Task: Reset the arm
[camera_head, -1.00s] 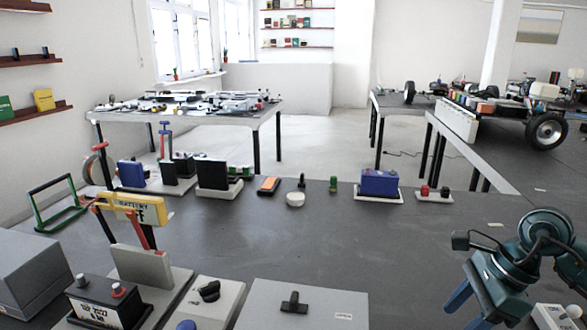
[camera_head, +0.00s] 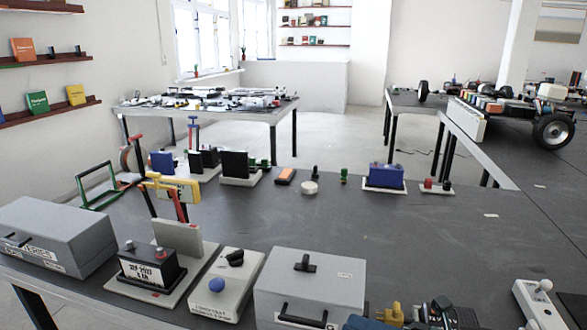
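Only the top of part of my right arm (camera_head: 435,315) shows at the bottom edge, right of centre, in dark, teal and blue tones with a yellow piece (camera_head: 391,313) beside it. It is cut off by the frame, and I can make out no gripper fingers there. It lies just right of the grey toolbox (camera_head: 345,277) in the picture. My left arm and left gripper are not in view.
The dark table holds a long grey box (camera_head: 62,230), a black battery unit (camera_head: 148,266), a white switch panel (camera_head: 238,262), a blue battery (camera_head: 385,174) and a white joystick box (camera_head: 537,305). The table's middle right is clear. A wheeled chassis (camera_head: 505,112) stands behind.

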